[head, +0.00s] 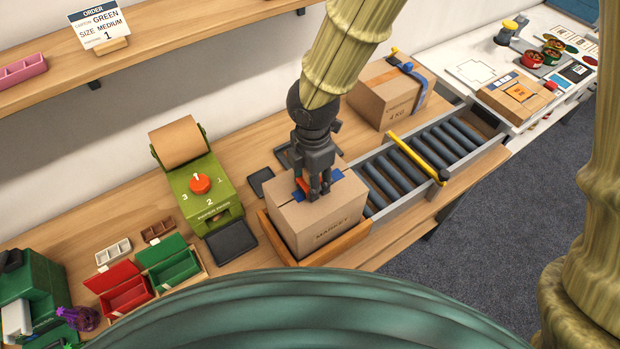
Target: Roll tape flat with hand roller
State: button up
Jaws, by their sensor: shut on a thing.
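A brown cardboard carton (325,224) marked "MARKET" sits in a wooden tray (345,240) on the bench. Blue tape (333,173) shows on its top face, partly hidden by my gripper. My gripper (319,191) points down at the carton's top and is shut on a small tool with a red-orange part (302,186), which looks like the hand roller. Its roller end is mostly hidden by the fingers, so I cannot tell whether it touches the tape.
A green tape machine (212,200) and dark pad (231,241) stand left of the carton. A roller conveyor (425,158) with a yellow bar (418,156) lies to the right. Another taped carton (391,96) stands behind. Red (121,290) and green bins (172,266) are at left.

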jog(key=shift+w+d+f, duration=0.1)
jog(key=shift+w+d, duration=0.15)
jog(key=shift+d, duration=0.2)
jog(key=shift+w+d, duration=0.1)
jog(key=shift+w+d+p, duration=0.3)
jog(key=shift+d+p, duration=0.05)
jog(key=shift+p, duration=0.1)
jog(key=shift+r+p, duration=2.35)
jog(key=shift+r, duration=1.3)
jog(key=shift+d, duration=0.1)
